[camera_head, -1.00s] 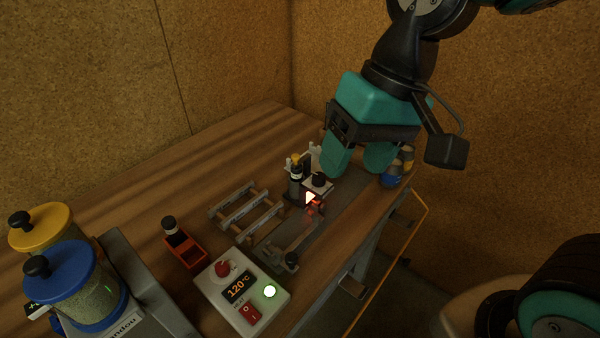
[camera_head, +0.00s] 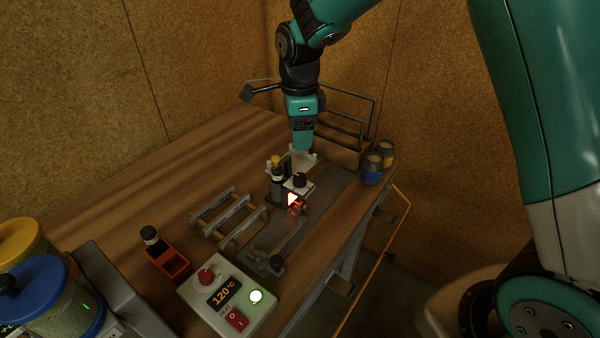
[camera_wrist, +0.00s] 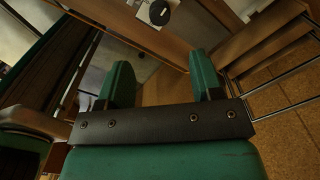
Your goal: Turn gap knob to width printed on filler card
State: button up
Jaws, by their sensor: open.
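A round black knob (camera_head: 300,179) sits on a small white block in the fixture near the table's right side. In the wrist view a black knob (camera_wrist: 159,12) on a white plate shows at the top edge, beyond my fingertips. My gripper (camera_head: 302,146) points down behind the fixture, apart from the knob. In the wrist view its two green fingers (camera_wrist: 165,82) are spread with nothing between them. I cannot make out a filler card or any printed width.
A dark yellow-topped post (camera_head: 277,172) and a glowing orange part (camera_head: 296,204) crowd the knob. Cans (camera_head: 373,169) are at right. The back left tabletop is clear.

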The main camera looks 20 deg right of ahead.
aim_at(300, 176)
notch_tip(300, 176, down, 12)
jog(key=shift+f+p, duration=0.15)
jog(key=shift+p, duration=0.95)
jog(key=c, duration=0.9)
